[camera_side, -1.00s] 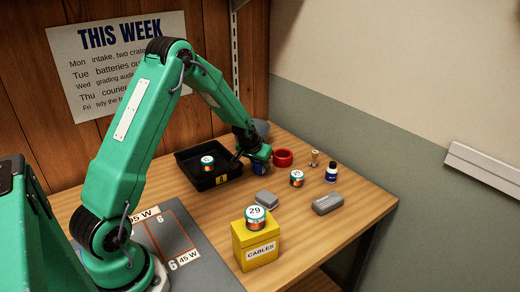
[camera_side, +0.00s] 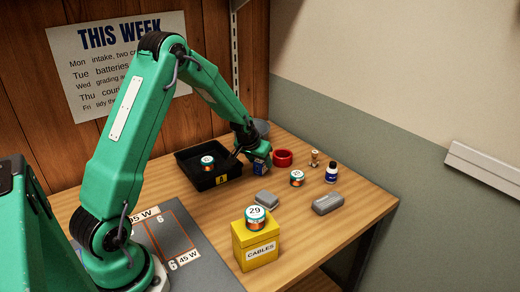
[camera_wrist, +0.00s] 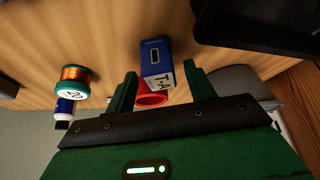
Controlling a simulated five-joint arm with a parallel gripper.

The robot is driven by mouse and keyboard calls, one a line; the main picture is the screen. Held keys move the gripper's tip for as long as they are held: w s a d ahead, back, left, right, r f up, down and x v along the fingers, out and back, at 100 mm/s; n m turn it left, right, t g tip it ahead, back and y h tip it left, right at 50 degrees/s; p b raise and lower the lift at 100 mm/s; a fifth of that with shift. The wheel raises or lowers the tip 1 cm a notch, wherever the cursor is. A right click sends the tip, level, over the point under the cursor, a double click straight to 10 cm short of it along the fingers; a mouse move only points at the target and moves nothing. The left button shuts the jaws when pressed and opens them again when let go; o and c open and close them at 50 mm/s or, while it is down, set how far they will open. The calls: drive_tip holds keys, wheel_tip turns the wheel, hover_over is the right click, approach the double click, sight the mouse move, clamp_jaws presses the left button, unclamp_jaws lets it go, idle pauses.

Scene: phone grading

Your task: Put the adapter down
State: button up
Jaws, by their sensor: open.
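The adapter (camera_wrist: 157,62) is a small blue block with a pale end face marked "T-A" and a dark port on top. In the wrist view it lies between the fingers of my gripper (camera_wrist: 163,76), with gaps at both sides. In the side view the adapter (camera_side: 261,167) appears to rest on the table, just right of the black tray. My gripper (camera_side: 258,155) is open right above it and hides its upper part.
The black tray (camera_side: 221,181) holds a spool. A red ring (camera_side: 283,158) stands close to the adapter. A spool (camera_side: 297,178), a bottle (camera_side: 331,173) and two grey blocks (camera_side: 328,204) lie further right. The yellow cables box (camera_side: 242,238) is in front.

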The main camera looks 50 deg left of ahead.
drive_tip(key=v, duration=1)
idle(0.4)
drive_tip(key=shift+d+r, duration=0.1)
drive_tip(key=shift+r, duration=0.05)
drive_tip(key=s+d+r+m, duration=0.2)
drive_tip(key=s+d+r, duration=0.7)
drive_tip(key=d+r, duration=0.15)
drive_tip(key=s+d+r+m+h, duration=0.1)
drive_tip(key=s+d, duration=0.2)
drive_tip(key=s, duration=0.4)
drive_tip(key=s+d+r+m+h, duration=0.1)
drive_tip(key=s+d, duration=0.3)
drive_tip(key=s, duration=0.3)
drive_tip(key=shift+s+d+r+m, duration=0.2)
drive_tip(key=shift+s+d+m, duration=0.05)
drive_tip(key=shift+d+m, duration=0.05)
